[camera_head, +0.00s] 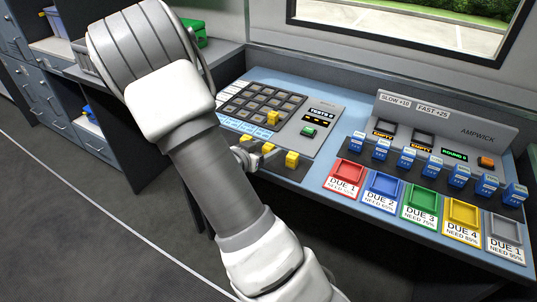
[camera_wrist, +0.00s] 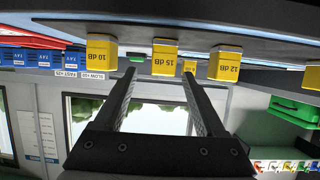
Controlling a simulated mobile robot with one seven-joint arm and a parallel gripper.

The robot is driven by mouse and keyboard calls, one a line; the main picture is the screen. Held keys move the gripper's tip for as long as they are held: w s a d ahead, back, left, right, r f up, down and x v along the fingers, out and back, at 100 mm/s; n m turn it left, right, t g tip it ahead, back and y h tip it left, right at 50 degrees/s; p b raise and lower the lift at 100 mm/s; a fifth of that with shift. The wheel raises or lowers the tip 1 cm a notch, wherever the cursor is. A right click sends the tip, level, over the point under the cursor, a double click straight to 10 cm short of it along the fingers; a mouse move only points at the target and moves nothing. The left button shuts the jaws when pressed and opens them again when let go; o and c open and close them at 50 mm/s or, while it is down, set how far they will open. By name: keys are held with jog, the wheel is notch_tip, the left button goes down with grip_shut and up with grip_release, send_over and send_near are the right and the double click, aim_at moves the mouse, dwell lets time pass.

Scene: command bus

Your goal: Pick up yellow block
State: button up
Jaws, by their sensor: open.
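Several yellow blocks stand in a row along the front edge of the blue desk in the head view, among them a right one (camera_head: 292,160) and a middle one (camera_head: 268,147). The wrist view is upside down. There, yellow blocks labelled 10 dB (camera_wrist: 102,53), 15 dB (camera_wrist: 164,57) and 12 dB (camera_wrist: 224,64) show. My gripper (camera_wrist: 159,74) is open and empty, with the 15 dB block in line with the gap between its fingers. I cannot tell the distance to it. My arm hides most of the gripper in the head view.
Another yellow block (camera_head: 273,118) sits on the dark-celled panel (camera_head: 255,103). Blue blocks (camera_head: 407,157) stand in a row at right, behind coloured trays such as the red one (camera_head: 346,174). A green bin (camera_head: 193,32) stands at the back. The floor at left is clear.

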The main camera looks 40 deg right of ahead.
aim_at(273, 146)
jog(key=x, duration=0.2)
jog(key=b+x, duration=0.1)
jog(key=x, duration=0.2)
jog(key=shift+a+f+b, duration=0.25)
jog(key=shift+f+b, duration=0.05)
jog(key=shift+f, duration=0.05)
jog(key=shift+w+d, duration=0.2)
jog(key=shift+d, duration=0.15)
grip_shut()
